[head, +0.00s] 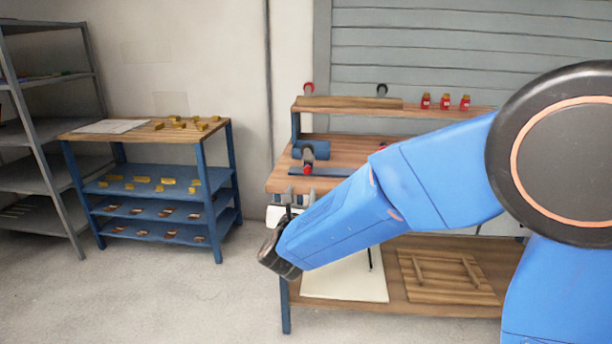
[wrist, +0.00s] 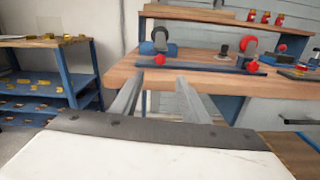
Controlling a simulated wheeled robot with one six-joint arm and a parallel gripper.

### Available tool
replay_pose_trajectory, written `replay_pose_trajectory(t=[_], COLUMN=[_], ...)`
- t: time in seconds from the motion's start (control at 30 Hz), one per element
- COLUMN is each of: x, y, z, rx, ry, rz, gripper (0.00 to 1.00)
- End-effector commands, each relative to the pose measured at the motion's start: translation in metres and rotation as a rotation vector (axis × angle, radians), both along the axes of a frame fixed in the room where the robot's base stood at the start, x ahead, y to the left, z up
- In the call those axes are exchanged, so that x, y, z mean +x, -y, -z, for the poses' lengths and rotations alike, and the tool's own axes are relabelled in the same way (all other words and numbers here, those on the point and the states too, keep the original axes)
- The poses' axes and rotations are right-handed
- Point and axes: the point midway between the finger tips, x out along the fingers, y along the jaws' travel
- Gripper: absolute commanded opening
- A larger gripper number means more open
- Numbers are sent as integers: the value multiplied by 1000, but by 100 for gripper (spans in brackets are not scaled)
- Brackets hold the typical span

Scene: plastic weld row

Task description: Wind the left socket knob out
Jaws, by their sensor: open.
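The left socket is a blue block (head: 311,149) on a blue rail on the wooden bench; its red knob (head: 307,170) faces forward. In the wrist view the left red knob (wrist: 160,35) shows beyond my fingers, slightly above their tips. My gripper (wrist: 158,79) is open and empty, its two grey fingers pointing at the bench front, apart from the knob. In the head view my gripper (head: 300,192) is below and in front of the socket. A second red knob (wrist: 253,67) is on the right of the rail in the wrist view; my arm hides it in the head view.
A raised wooden shelf (head: 350,104) behind the rail holds several red bottles (head: 445,101). A blue-framed rack (head: 150,190) with small yellow parts stands left. A white sheet (head: 345,283) and a wooden board (head: 447,277) lie on the lower shelf. Floor between rack and bench is clear.

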Motion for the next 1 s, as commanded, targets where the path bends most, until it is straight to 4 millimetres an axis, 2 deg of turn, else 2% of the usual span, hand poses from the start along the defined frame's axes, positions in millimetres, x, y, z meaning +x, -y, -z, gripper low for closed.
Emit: replay_pose_trajectory(t=[0.1,0.6,0.8,1.0], x=[23,107,127,133], y=[2,4,4,4], z=[1,0,0,0], rx=[-1,-2,-2,-2], ry=[0,1,0,1], rz=[3,1,0,-1], gripper=[41,41,41,41])
